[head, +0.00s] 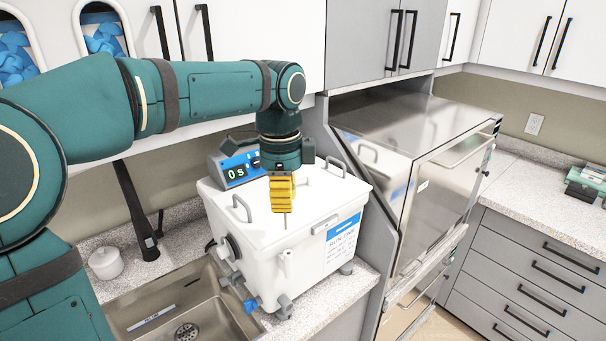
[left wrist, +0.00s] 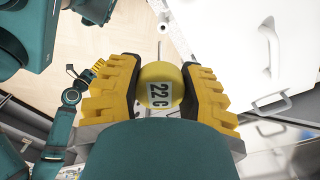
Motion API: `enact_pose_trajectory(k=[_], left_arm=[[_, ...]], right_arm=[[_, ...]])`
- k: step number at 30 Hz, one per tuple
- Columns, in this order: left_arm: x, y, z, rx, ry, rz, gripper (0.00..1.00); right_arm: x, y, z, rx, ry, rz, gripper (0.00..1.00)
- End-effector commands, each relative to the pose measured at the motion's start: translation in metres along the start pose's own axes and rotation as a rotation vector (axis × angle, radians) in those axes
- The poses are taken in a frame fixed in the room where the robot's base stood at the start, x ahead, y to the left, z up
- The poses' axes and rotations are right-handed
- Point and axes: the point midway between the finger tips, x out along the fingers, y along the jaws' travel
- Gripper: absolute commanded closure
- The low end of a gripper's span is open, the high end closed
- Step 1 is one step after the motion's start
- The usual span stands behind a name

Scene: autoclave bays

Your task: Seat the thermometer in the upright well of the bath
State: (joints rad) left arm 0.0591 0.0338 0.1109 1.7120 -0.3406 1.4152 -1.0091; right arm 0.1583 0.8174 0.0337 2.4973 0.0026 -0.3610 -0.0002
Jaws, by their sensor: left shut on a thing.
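My left gripper (head: 283,194) is shut on the thermometer, hanging above the front part of the bath lid. The thermometer's round yellow head (left wrist: 161,86) reads "22 C" in the left wrist view, between the two yellow fingers. Its thin probe (head: 285,222) points down below the fingers in the head view. The bath (head: 312,238) is a white lidded box on the counter. Its upright well (head: 287,263) is a small white tube on the front side, below and apart from the probe.
A blue-faced timer display (head: 238,170) stands at the back of the bath. Lid handles (head: 242,208) rise from the lid. A steel sink (head: 185,305) lies front left, with a white jar (head: 106,262) behind it. A steel autoclave (head: 410,150) stands to the right.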

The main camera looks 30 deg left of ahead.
Motion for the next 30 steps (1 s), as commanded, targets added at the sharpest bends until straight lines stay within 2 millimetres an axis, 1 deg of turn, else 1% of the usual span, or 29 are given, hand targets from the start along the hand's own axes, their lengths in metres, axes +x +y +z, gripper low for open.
enact_pose_trajectory(k=[14,20,30], left_arm=[[0.0,0.0,0.0,-0.001,0.0,-0.001,0.95],[0.0,0.0,0.0,0.004,0.003,0.002,0.95],[0.027,0.0,0.001,0.004,0.003,0.0,0.95]], right_arm=[[-0.001,0.0,0.001,0.0,-0.001,0.0,0.53],[-0.005,-0.002,0.0,-0.001,-0.001,0.0,0.53],[0.016,0.005,0.002,0.0,-0.001,0.003,0.53]])
